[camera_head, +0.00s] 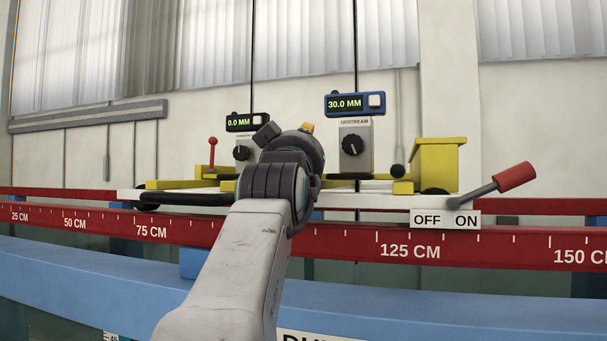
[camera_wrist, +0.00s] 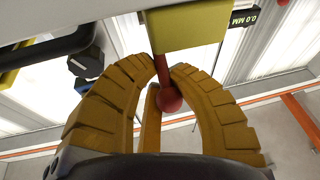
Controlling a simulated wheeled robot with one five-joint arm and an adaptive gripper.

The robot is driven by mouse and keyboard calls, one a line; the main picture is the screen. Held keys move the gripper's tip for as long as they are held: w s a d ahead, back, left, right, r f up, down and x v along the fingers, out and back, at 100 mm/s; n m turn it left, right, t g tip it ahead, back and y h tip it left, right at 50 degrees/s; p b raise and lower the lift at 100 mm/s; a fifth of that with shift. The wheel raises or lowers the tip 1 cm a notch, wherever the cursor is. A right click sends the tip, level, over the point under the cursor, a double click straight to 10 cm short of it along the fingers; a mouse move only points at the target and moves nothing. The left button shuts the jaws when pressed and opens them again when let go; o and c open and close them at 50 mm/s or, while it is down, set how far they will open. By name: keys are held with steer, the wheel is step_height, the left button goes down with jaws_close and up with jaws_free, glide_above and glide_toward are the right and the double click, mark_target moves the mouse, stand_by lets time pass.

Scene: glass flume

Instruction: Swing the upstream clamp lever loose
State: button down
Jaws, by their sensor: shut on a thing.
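A red clamp lever (camera_wrist: 168,95) with a round knob sticks out from a yellow block (camera_wrist: 185,27) in the wrist view. My gripper (camera_wrist: 166,72) has its ribbed yellow fingers closed around the lever's stem and knob. In the head view my arm hides the fingers and this lever. Another red-knobbed lever (camera_head: 212,150) stands upright on the left part of the carriage, clear of my arm. The blue 30.0 MM display (camera_head: 354,104) is above a grey box (camera_head: 355,148) labelled UPSTREAM, right of my wrist.
A dark 0.0 MM display (camera_head: 252,122) stands left of my wrist. A red-handled switch lever (camera_head: 510,178) leans right by an OFF/ON plate (camera_head: 445,219). A yellow bin-shaped block (camera_head: 437,163) is on the right. A red scale rail (camera_head: 410,246) runs along the front.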

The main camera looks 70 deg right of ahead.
steer(key=shift+a+f+t+h+b, duration=0.3)
steer(key=shift+f+h+b, duration=0.4)
steer(key=shift+b, duration=1.1)
steer(key=shift+r+h, duration=0.1)
steer(key=shift+h, duration=0.2)
steer(key=shift+a+r+n+b, duration=0.15)
steer(key=shift+n+b, duration=0.15)
steer(key=shift+b, duration=0.25)
steer(key=c, duration=1)
jaws_free()
steer(key=shift+o, duration=0.2)
steer(key=shift+a, duration=0.1)
steer(key=v, duration=1.2)
steer(key=shift+d+f, duration=0.2)
steer(key=shift+f, duration=0.05)
steer(key=shift+o, duration=0.2)
